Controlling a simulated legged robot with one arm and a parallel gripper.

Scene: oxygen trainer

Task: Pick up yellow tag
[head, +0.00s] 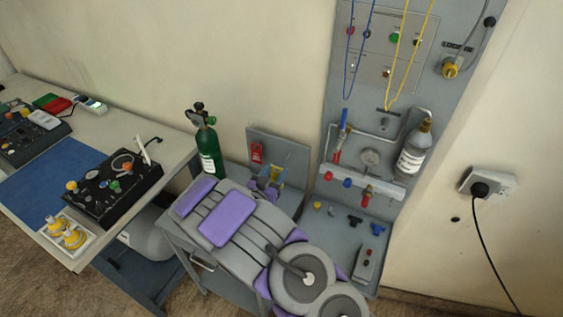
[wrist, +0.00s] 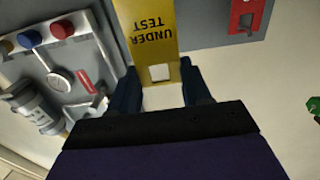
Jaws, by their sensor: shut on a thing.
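The yellow tag (wrist: 152,35) with the words "UNDER TEST" fills the top middle of the wrist view, upside down, with a pale square hole near its lower end. My gripper (wrist: 161,78) has its two dark fingers on either side of the tag's lower end and is shut on it. In the head view the yellow tag (head: 277,173) shows as a small patch at my gripper (head: 268,186), in front of the small grey panel (head: 290,152). My arm hides the area below. I cannot tell whether the tag still touches the panel.
A red tag (head: 257,154) hangs on the small panel, left of the yellow one. A green cylinder (head: 208,150) stands close on the left. On the right, a tall grey panel (head: 335,115) carries a grey bottle (head: 412,155), valves and a gauge (head: 370,157).

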